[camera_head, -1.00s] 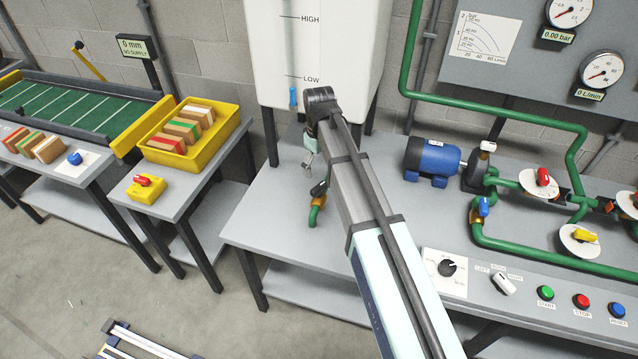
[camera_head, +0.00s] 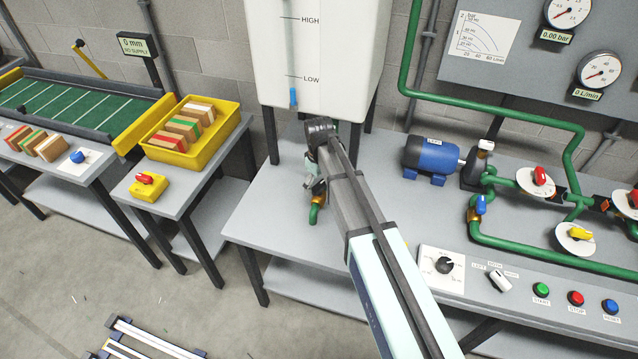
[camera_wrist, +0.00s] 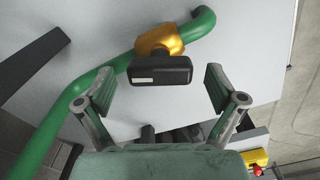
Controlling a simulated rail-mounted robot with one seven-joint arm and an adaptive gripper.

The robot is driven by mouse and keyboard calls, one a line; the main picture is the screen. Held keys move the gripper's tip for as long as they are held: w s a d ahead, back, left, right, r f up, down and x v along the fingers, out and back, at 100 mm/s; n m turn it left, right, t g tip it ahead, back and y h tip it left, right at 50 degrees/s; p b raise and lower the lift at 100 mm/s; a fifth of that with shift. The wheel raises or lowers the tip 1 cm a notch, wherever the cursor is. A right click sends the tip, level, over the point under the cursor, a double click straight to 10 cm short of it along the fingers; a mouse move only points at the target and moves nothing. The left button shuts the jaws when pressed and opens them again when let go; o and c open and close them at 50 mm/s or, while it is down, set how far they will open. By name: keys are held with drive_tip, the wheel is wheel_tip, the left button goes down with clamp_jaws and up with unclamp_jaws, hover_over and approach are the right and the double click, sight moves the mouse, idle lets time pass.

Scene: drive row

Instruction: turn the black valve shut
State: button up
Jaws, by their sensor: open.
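The black valve (camera_wrist: 160,70) shows in the wrist view as a dark bar-shaped handle with a light mark on its face. It sits on a brass valve body (camera_wrist: 161,40) in a green pipe (camera_wrist: 65,125). My gripper (camera_wrist: 157,88) is open, with one finger to the left of the handle and one to the right. Both fingers appear apart from it. In the head view my gripper (camera_head: 316,186) is over the green pipe end (camera_head: 317,212) below the white tank, and my arm hides most of the black handle.
The white tank (camera_head: 312,50) stands behind on dark legs. The grey bench (camera_head: 265,215) is clear to the left of the pipe. A blue motor (camera_head: 432,155), green pipework (camera_head: 520,248) and a control panel with buttons (camera_head: 541,291) are to the right.

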drive_tip(key=c, duration=1.1)
drive_tip(key=shift+c, duration=0.2)
drive_tip(key=shift+m, duration=0.3)
drive_tip(key=m+b, duration=0.1)
drive_tip(key=m, duration=0.1)
drive_tip(key=shift+f+m, duration=0.1)
drive_tip(key=shift+m, duration=0.2)
drive_tip(key=m, duration=0.3)
drive_tip(key=shift+m, duration=0.3)
drive_tip(key=m+b, duration=0.1)
drive_tip(key=m, duration=0.5)
drive_tip(key=shift+m, duration=0.4)
drive_tip(key=o, duration=1.1)
drive_tip(key=shift+o, duration=0.2)
